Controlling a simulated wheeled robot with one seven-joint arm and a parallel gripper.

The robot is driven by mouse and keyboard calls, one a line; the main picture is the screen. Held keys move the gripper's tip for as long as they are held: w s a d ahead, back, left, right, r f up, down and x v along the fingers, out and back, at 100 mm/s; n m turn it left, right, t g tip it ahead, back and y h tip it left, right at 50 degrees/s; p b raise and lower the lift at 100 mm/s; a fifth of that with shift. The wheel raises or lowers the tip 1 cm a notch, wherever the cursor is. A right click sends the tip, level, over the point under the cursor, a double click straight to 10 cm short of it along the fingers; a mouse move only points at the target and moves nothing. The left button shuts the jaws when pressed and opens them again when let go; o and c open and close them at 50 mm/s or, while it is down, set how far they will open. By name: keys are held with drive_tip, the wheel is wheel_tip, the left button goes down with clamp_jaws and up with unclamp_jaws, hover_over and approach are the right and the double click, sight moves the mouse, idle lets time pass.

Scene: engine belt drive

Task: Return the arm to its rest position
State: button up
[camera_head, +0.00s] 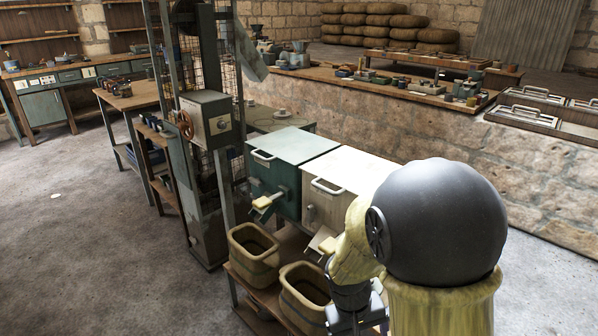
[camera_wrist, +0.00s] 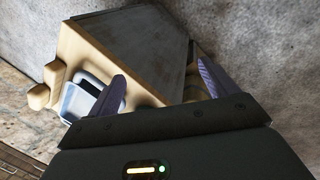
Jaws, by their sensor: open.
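My arm, with a dark round joint and yellow covers, fills the lower right of the head view. Its wrist end points down in front of the cream box (camera_head: 355,172), over the bin area. The fingertips cannot be made out there. In the wrist view my gripper (camera_wrist: 164,82) shows two purple-grey fingers spread well apart, with nothing held between them. Beyond the fingers is a cream body with a dark grey panel (camera_wrist: 145,42) and a pale blue-white part (camera_wrist: 80,98) beside the left finger. I cannot tell whether the fingers touch it.
A green box (camera_head: 285,150) with a handle and lever stands left of the cream box. Two tan bins (camera_head: 252,268) (camera_head: 303,312) sit on a shelf below. Open concrete floor (camera_head: 80,240) lies left.

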drive_tip(key=shift+s+d+r+m+t+y+b, duration=0.95)
drive_tip(key=shift+s+d+t+y, duration=0.4)
drive_tip(key=shift+s, duration=0.8)
drive_tip(key=w+p+v, duration=0.2)
drive_tip(key=p+v, duration=0.9)
drive_tip(key=w+r+p+v, duration=0.1)
drive_tip(key=w+p+v, duration=0.2)
drive_tip(key=p+v, duration=0.8)
drive_tip(key=w+r+p+v, duration=0.1)
drive_tip(key=w+p+v, duration=0.2)
drive_tip(key=p+v, duration=0.8)
drive_tip(key=shift+a+r+p, duration=0.25)
drive_tip(key=shift+r+p, duration=0.1)
drive_tip(key=shift+p, duration=0.55)
